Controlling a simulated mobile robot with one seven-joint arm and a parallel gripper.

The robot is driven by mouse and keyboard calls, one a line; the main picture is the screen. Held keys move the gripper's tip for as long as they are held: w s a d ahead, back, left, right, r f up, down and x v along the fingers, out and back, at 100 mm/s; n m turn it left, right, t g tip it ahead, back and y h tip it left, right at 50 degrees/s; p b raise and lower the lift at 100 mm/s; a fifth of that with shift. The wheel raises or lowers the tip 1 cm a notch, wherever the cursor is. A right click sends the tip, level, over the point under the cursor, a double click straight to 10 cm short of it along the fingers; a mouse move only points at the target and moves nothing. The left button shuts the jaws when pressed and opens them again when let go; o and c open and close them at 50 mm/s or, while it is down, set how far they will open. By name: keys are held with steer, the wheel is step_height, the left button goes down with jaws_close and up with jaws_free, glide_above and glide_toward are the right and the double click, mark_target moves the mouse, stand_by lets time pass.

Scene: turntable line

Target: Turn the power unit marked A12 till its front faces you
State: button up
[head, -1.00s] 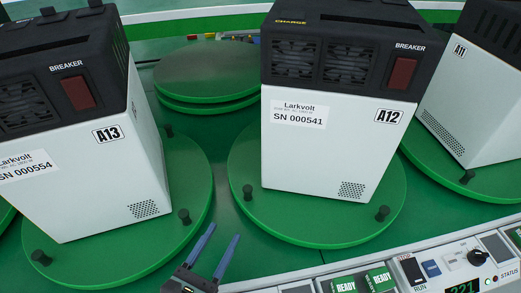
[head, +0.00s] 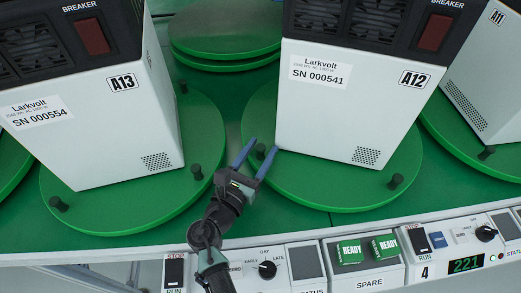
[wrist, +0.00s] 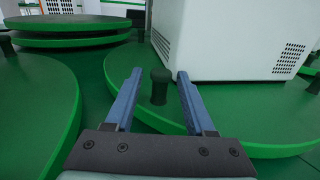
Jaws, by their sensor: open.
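The power unit marked A12 (head: 350,115) is a white box with a black top, standing on a green turntable (head: 340,195). The face with the breaker and serial label shows in the head view, angled slightly. My gripper (head: 258,160) is at the turntable's left edge, its two blue fingers apart. A black peg (head: 260,151) of this turntable stands by the fingertips. In the wrist view the peg (wrist: 160,86) stands between the open fingers (wrist: 157,92), with no clear contact. The lower part of A12 (wrist: 235,40) is just behind the right finger.
Unit A13 (head: 100,120) stands on the turntable to the left, with pegs of its own. Unit A11 (head: 485,80) is at the right. An empty stacked turntable (head: 225,30) lies behind. A control panel (head: 365,258) with switches runs along the front.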

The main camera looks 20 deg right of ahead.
steer(key=shift+d, duration=0.1)
jaws_close()
stand_by(1.4)
